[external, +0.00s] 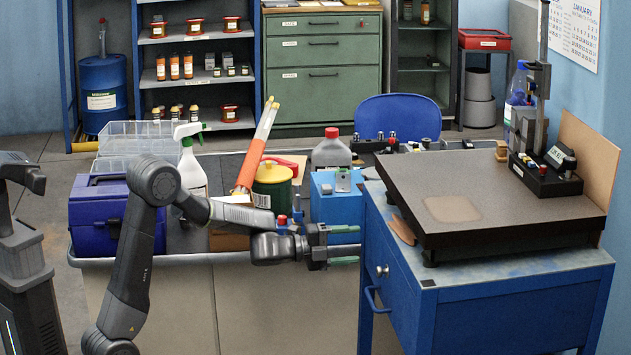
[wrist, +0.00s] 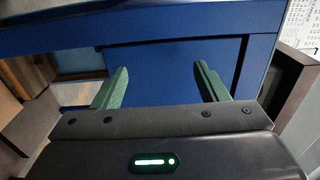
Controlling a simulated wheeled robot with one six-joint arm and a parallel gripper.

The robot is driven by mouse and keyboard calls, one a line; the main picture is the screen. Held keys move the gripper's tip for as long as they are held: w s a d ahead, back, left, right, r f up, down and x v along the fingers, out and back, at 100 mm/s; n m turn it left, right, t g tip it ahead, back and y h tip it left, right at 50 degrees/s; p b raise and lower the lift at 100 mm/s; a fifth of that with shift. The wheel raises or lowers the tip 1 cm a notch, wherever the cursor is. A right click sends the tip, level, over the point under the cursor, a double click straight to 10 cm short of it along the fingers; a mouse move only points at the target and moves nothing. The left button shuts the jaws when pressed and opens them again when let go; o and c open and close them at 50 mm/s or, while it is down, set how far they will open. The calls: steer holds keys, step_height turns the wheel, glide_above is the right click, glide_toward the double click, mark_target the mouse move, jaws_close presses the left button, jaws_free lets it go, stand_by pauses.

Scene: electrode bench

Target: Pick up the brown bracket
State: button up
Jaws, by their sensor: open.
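A small brown block-like piece, which looks like the brown bracket (external: 502,150), stands on the dark surface plate (external: 455,200) toward its back right, beside the height gauge. My gripper (external: 352,245) is open and empty, with its green-padded fingers pointing right. It is at the left side of the blue cabinet (external: 460,310), lower than the plate top and well left of the bracket. In the wrist view my gripper (wrist: 161,68) faces the cabinet's blue panel (wrist: 175,65), with nothing between the fingers. The bracket is not seen in the wrist view.
The height gauge (external: 535,130) rises at the plate's back right, with a brown board (external: 590,155) behind it. A flat brown piece (external: 402,230) lies by the plate's left edge. A blue box (external: 335,200) and a green can (external: 272,187) crowd the bench near my gripper. The plate's middle is clear.

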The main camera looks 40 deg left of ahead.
steer(key=c, duration=1.1)
steer(key=shift+c, duration=0.2)
